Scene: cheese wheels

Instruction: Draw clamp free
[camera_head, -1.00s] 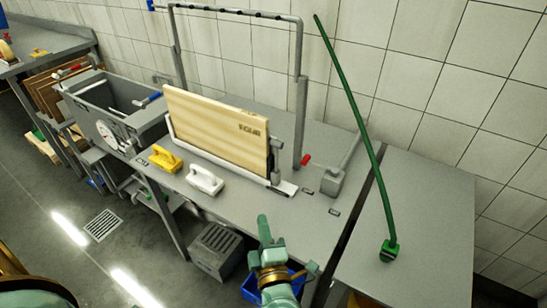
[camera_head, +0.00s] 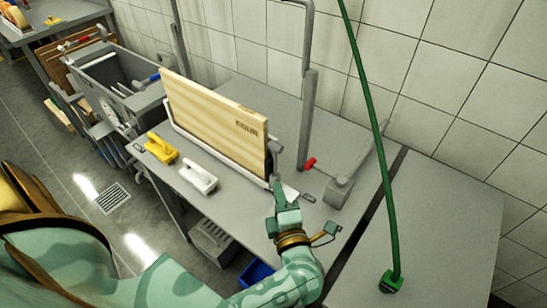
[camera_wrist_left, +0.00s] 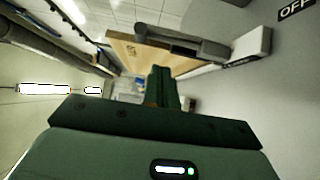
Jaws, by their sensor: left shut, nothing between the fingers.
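A pale wooden board (camera_head: 212,115) with dark lettering stands upright in a white holder (camera_head: 225,160) on the grey worktop. A grey clamp-like fitting (camera_head: 276,148) with a knob sits at the board's right end. My left gripper (camera_head: 278,186) is shut and empty, just below and in front of that fitting. Whether it touches the holder's right end cannot be told. In the left wrist view the closed fingers (camera_wrist_left: 160,88) point toward the board (camera_wrist_left: 135,55), and a grey bar (camera_wrist_left: 185,44) lies beyond them. My right gripper is not in view.
A yellow-handled brush (camera_head: 162,148) and a white one (camera_head: 199,178) lie in front of the board. A grey post (camera_head: 308,125) and a red-handled fitting (camera_head: 311,163) stand behind to the right. A green hose-like rod (camera_head: 378,140) rises from the right table.

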